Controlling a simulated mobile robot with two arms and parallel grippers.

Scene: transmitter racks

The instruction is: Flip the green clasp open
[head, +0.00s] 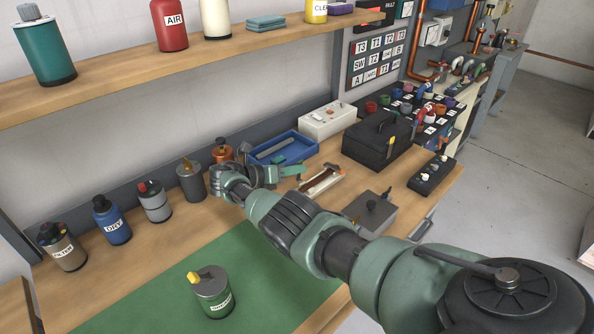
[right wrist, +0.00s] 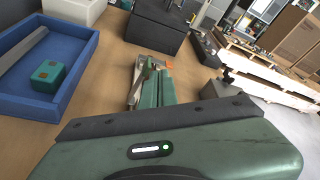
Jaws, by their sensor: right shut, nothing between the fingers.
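My right gripper (head: 299,170) reaches in from the right, and its green fingers point right, low over the wooden bench. The fingers are shut and empty; they also show in the right wrist view (right wrist: 154,80). Just past the fingertips lies a small pale-framed piece (head: 322,181) with a dark reddish-brown middle. In the right wrist view the fingers partly cover it. I cannot tell from these frames whether they touch it. I cannot make out a green clasp for certain; near the fingertips, green could be clasp or finger. My left gripper is not in view.
A blue tray (head: 265,159) lies behind the gripper, with a small teal block (right wrist: 51,74) in it. A black case (head: 379,148) and a white box (head: 327,120) stand beyond. Several canisters line the left. A grey box (head: 369,212) sits near the front edge. The green mat (head: 165,290) has free room.

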